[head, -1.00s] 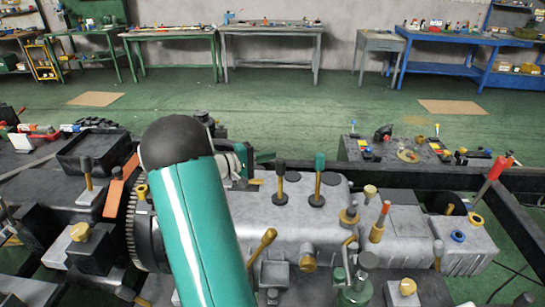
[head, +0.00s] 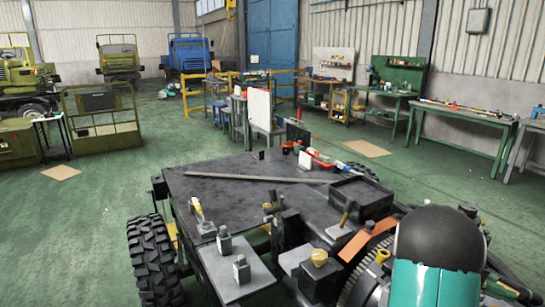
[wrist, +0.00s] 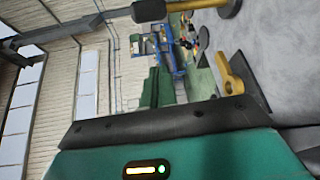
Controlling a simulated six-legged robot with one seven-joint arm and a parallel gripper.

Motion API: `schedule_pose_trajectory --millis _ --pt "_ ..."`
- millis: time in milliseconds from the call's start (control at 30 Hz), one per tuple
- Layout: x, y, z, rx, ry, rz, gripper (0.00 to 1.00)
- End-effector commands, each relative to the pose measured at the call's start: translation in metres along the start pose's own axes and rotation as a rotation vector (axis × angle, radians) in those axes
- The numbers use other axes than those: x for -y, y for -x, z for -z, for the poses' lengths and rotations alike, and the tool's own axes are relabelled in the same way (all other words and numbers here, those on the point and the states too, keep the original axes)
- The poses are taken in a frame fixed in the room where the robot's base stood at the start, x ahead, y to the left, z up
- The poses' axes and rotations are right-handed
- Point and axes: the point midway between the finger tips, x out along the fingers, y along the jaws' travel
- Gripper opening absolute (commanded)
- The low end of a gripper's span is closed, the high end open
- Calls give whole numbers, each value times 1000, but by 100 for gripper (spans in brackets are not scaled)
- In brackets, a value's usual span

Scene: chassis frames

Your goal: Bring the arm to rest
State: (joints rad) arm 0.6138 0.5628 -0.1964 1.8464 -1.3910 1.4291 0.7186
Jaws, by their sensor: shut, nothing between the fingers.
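My gripper (wrist: 152,120) shows in the wrist view as a dark bar along a teal body with a small lit indicator. It is shut and holds nothing. My teal arm with its black rounded joint (head: 437,238) fills the lower right of the head view, above the chassis. The arm hides whatever lies behind it there, and the gripper cannot be made out in the head view. In the wrist view the room appears tipped on its side, with a yellow lever (wrist: 232,78) close beside the dark bar.
The chassis frame with a dark flat deck (head: 235,195) lies below. A black wheel (head: 153,262) is at its left, and a black tray (head: 360,196) and levers stand on it. Workbenches (head: 465,118) line the wall.

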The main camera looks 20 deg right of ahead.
Motion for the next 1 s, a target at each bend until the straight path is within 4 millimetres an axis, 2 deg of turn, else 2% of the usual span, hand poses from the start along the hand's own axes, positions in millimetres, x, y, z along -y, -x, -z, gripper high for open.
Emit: schedule_pose_trajectory --millis 167,467,700,1000 --pt "-11 58 -29 -63 -4 206 0" --pt "-10 169 -100 -258 43 606 0" --pt "-6 252 -170 -476 102 903 0" --pt "-3 338 -271 -797 190 1242 0"
